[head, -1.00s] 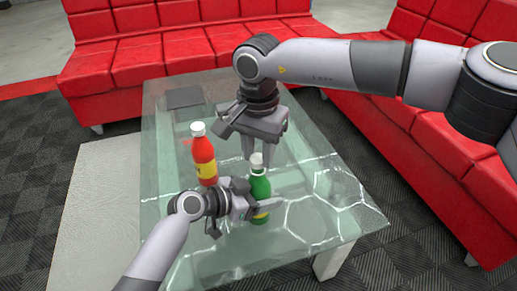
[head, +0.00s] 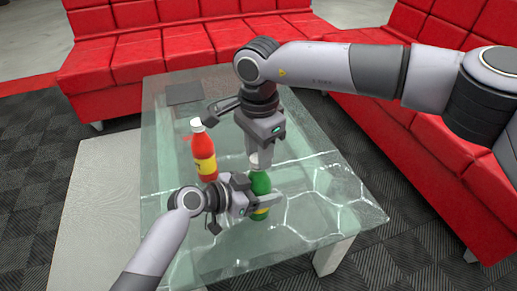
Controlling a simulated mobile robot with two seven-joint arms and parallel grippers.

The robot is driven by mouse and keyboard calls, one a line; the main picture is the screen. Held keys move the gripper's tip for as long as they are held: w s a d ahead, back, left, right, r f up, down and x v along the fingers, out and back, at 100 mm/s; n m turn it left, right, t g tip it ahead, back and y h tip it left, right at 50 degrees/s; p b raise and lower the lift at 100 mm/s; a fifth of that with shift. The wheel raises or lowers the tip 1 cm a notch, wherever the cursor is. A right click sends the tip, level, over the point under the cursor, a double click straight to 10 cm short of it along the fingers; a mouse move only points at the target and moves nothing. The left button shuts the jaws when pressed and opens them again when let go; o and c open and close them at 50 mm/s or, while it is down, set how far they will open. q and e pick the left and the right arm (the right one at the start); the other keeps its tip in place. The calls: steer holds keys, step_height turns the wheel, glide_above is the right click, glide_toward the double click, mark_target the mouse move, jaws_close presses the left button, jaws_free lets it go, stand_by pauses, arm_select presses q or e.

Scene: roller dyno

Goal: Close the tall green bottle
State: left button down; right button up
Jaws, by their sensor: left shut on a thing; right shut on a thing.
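The tall green bottle (head: 260,184) stands upright on the glass table, partly hidden by my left gripper. My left gripper (head: 262,203) is shut on the green bottle's body from the left. A white cap (head: 254,161) sits at the top of the bottle. My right gripper (head: 256,158) points down from above and is shut on the white cap. Its fingers partly hide the cap, so I cannot tell how the cap is seated on the neck.
A red bottle (head: 205,163) with a yellow label and white cap stands to the left. A dark flat pad (head: 184,94) lies at the table's far left. Red sofas (head: 160,57) border the back and right. The glass table (head: 330,205) is clear at the right.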

steer(key=m, duration=0.6)
steer(key=shift+s, duration=0.1)
steer(key=m, duration=1.2)
steer(key=shift+s+m, duration=0.1)
steer(key=shift+m, duration=0.2)
steer(key=m, duration=0.4)
steer(key=shift+a+m, duration=0.1)
steer(key=shift+m, duration=0.2)
steer(key=m, duration=1)
steer(key=shift+a+m, duration=0.1)
steer(key=shift+m, duration=0.3)
steer(key=m, duration=0.4)
steer(key=shift+m, duration=0.3)
steer(key=m, duration=0.6)
steer(key=shift+f, duration=0.1)
steer(key=o, duration=1.1)
steer(key=shift+c, duration=0.2)
